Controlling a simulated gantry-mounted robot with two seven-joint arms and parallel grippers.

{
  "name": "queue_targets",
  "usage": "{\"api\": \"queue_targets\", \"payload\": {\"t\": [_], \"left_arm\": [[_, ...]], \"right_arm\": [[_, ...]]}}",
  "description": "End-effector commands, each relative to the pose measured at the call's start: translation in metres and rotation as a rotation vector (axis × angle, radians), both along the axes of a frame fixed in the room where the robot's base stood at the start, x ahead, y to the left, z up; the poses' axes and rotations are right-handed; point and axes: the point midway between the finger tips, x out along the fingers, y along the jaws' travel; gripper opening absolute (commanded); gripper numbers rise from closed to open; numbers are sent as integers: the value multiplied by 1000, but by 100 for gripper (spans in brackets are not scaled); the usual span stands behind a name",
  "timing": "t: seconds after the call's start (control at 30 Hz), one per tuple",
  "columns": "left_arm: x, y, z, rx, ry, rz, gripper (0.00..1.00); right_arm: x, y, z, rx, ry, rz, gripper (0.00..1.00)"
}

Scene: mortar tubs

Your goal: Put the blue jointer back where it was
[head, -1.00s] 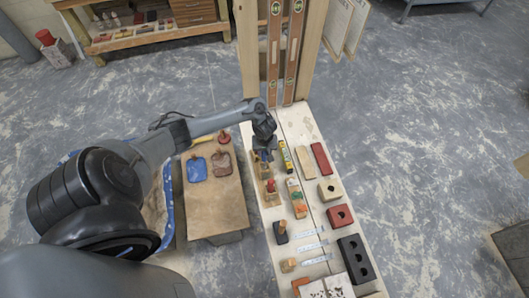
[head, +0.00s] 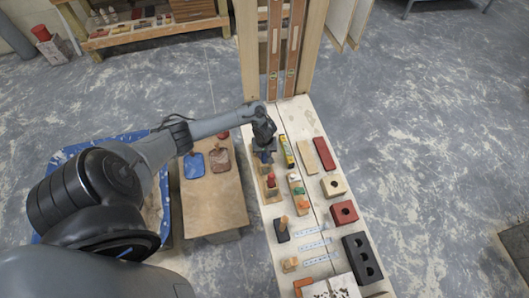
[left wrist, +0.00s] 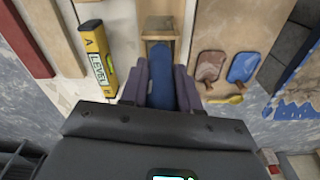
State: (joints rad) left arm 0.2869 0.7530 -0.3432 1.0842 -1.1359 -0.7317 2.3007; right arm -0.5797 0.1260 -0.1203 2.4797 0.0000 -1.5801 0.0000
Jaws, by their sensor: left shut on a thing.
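The jointer's blue part also shows just under the gripper in the head view (head: 265,157). A wooden holder (left wrist: 158,27) is at the jointer's far end in the left wrist view. I cannot tell whether the jointer touches it. My right gripper is not in view.
A yellow level (head: 287,151) lies close beside the gripper. A red-topped tool (head: 271,181) stands nearby on the bench. A lower board (head: 215,210) holds a blue float (head: 194,166) and a brown one (head: 220,160). Wooden uprights with tall levels (head: 273,50) rise behind.

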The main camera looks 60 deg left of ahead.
Motion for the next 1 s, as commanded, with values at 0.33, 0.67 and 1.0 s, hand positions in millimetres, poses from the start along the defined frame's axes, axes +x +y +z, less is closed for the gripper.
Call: {"api": "queue_targets", "payload": {"t": [0.33,0.67,1.0], "left_arm": [[0,0,-4,0,0,-1,0],[0,0,-4,0,0,-1,0],[0,0,-8,0,-1,0,0]], "right_arm": [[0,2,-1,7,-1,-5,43],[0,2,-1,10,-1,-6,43],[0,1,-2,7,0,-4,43]]}}
